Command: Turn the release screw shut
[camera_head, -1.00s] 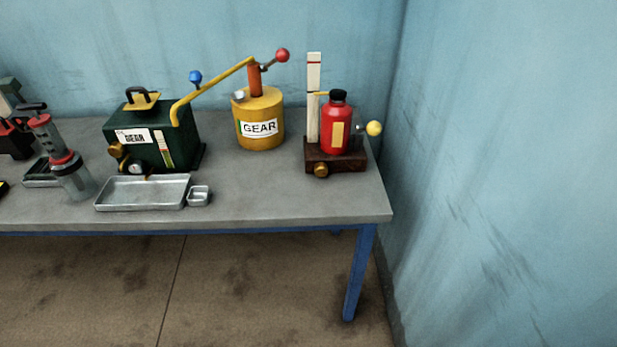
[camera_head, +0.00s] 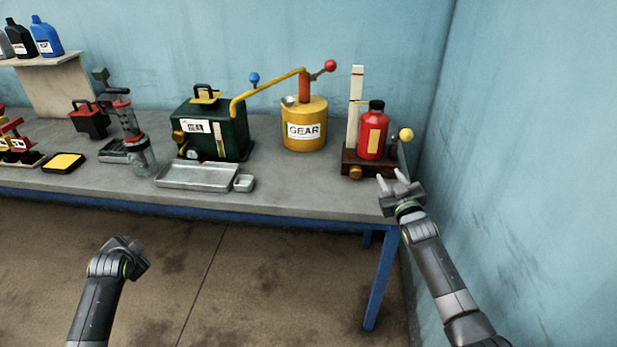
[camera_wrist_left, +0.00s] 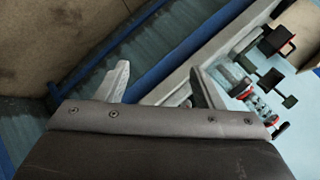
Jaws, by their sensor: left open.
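The dark stand (camera_head: 378,166) at the bench's right end carries a red bottle (camera_head: 373,138) with a black cap. A brass knob (camera_head: 356,172) sits on the stand's front, probably the release screw; I cannot tell how far it is turned. A lever with a yellow ball (camera_head: 406,135) rises at its right. My right gripper (camera_head: 391,178) is open and empty, just right of the knob in the picture, by the bench's front edge. My left gripper (camera_head: 138,245) is low in front of the bench; the left wrist view shows its fingers (camera_wrist_left: 161,80) apart and empty.
A yellow GEAR can (camera_head: 304,130) with a pump handle stands left of the stand. Further left are a green box (camera_head: 232,135), a metal tray (camera_head: 198,178) and a small dish (camera_head: 244,183). The blue wall closes off the right side.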

